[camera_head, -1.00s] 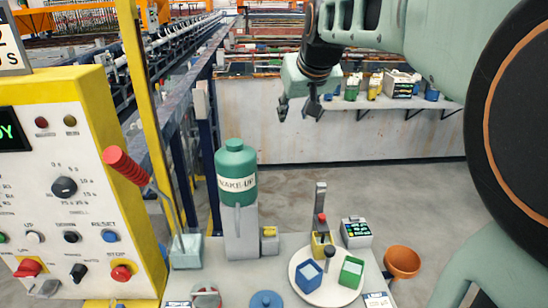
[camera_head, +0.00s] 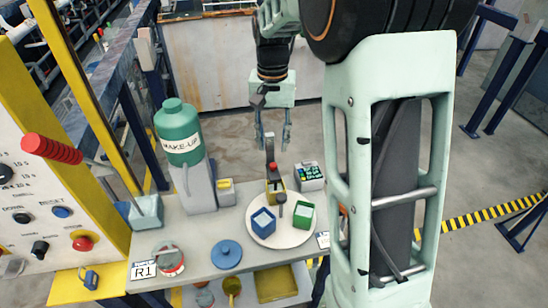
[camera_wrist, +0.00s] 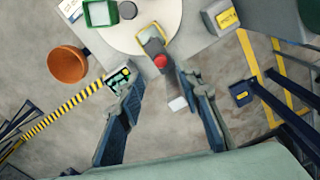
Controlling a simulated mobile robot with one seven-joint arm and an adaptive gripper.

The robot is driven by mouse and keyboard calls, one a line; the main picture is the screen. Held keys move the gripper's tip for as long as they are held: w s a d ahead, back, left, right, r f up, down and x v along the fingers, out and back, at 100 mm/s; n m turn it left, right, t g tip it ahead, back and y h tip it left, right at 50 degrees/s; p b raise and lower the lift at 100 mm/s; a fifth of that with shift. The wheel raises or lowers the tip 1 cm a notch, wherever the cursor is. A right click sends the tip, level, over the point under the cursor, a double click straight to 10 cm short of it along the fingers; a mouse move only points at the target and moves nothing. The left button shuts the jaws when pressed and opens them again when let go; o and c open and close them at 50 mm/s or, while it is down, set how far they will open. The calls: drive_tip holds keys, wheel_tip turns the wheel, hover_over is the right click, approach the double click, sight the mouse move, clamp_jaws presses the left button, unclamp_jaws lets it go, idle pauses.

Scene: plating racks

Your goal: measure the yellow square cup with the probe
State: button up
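The yellow square cup (camera_head: 276,187) stands on a round white plate (camera_head: 256,237); it also shows in the wrist view (camera_wrist: 150,36). An upright grey handle (camera_head: 269,149) with a red knob (camera_head: 272,167) rises at the cup. It looks like the probe, but I cannot tell whether it stands in the cup or beside it. My gripper (camera_head: 273,146) is open, pointing down over this spot. In the wrist view, the handle's pale top (camera_wrist: 177,104) appears between my open fingers (camera_wrist: 160,79). Whether they touch it is unclear.
A blue square cup (camera_head: 262,221) and a green one (camera_head: 303,214) share the plate. A keypad meter (camera_head: 309,177) stands behind right. A green MAKE-UP bottle (camera_head: 180,131) and a blue round lid (camera_head: 226,254) are to the left. A brown bowl (camera_wrist: 67,64) is beside the table.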

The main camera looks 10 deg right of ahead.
sight(273, 165)
wheel_tip(273, 165, down, 8)
drive_tip(key=shift+f, duration=0.1)
idle(0.4)
clamp_jaws()
